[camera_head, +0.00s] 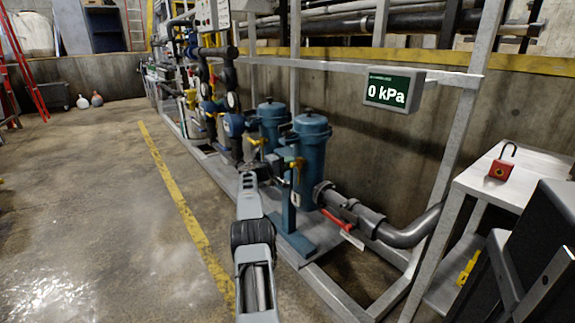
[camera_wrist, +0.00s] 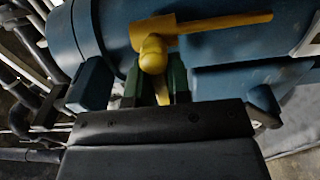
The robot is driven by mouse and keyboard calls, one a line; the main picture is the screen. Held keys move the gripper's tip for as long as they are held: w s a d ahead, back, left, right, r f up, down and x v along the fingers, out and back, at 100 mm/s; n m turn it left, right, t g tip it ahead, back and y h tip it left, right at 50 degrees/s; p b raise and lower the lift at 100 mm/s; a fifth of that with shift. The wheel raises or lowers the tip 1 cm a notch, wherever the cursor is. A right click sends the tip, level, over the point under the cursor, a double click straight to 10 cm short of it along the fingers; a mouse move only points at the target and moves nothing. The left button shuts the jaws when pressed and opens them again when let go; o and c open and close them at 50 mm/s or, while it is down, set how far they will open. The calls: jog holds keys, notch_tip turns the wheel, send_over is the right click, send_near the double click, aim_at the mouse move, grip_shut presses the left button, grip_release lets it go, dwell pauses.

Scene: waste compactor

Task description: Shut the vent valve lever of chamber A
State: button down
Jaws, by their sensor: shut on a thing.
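Two blue cylindrical chambers, a farther one (camera_head: 272,122) and a nearer one (camera_head: 312,150), stand in the rack in the head view; I cannot read which is A. My gripper (camera_head: 270,168) is beside them, small and partly hidden among the fittings. In the wrist view my gripper (camera_wrist: 156,88) has its green-padded jaws closed around the lower part of a yellow valve lever (camera_wrist: 162,92), below a rounded yellow knob (camera_wrist: 153,56). A longer yellow bar (camera_wrist: 220,23) runs to the right across the blue body above the jaws. Yellow fittings (camera_head: 257,142) also show in the head view.
A display (camera_head: 393,91) reads 0 kPa. A red handle (camera_head: 335,221) sits on the pipe at the nearer chamber's base. A red padlock (camera_head: 501,170) rests on a metal stand at right. Open floor (camera_head: 100,200) lies to the left.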

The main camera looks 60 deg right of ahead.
jog(key=c, duration=1.3)
grip_release()
jog(key=shift+s+d, duration=0.15)
jog(key=shift+s, duration=0.05)
jog(key=shift+o, duration=1.2)
jog(key=shift+w, duration=0.15)
jog(key=shift+w+a, duration=0.1)
jog(key=shift+a, duration=0.1)
jog(key=p+v, duration=0.2)
jog(key=v, duration=1.1)
jog(key=shift+a, duration=0.3)
jog(key=shift+w, duration=0.15)
